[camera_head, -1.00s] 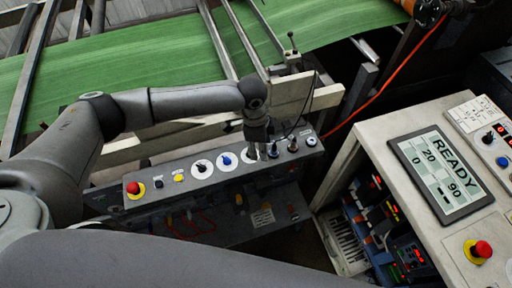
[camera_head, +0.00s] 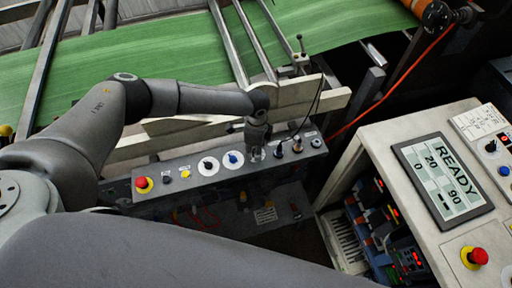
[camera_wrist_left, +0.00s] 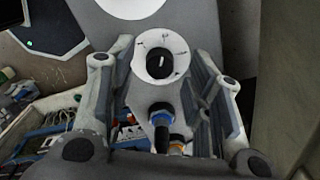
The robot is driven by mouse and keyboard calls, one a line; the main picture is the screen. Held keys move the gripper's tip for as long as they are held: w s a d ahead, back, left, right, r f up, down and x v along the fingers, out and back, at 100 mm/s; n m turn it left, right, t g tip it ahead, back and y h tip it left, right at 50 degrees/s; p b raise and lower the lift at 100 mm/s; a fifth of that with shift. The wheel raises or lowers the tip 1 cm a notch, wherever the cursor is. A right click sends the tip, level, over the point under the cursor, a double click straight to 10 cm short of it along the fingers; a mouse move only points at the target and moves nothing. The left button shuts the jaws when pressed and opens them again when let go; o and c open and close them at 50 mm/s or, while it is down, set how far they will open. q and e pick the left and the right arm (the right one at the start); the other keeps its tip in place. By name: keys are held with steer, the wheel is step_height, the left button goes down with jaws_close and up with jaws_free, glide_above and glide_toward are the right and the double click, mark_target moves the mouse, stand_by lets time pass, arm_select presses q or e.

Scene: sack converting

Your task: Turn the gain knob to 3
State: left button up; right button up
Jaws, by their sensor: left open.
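My left gripper (camera_head: 257,154) points down at the grey control panel (camera_head: 165,191), just right of a blue knob (camera_head: 233,160) on a white disc. In the left wrist view the open left gripper (camera_wrist_left: 163,58) has its two fingers on either side of a black knob (camera_wrist_left: 159,66) with a white pointer line, on a white marked dial (camera_wrist_left: 169,38). The fingers look apart from the knob. I cannot read the dial's numbers or the panel labels, so I cannot confirm this is the gain knob. My right gripper is not in view.
A red mushroom button (camera_head: 142,183) sits at the panel's left end. Another black knob (camera_head: 208,166) is left of the blue one. Small switches (camera_head: 297,146) stand close right of the gripper. A console with a READY screen (camera_head: 443,180) is at right. Green sheet (camera_head: 180,60) runs behind.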

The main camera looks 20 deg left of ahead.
arm_select(q)
steer(key=shift+f, duration=0.55)
jaws_close()
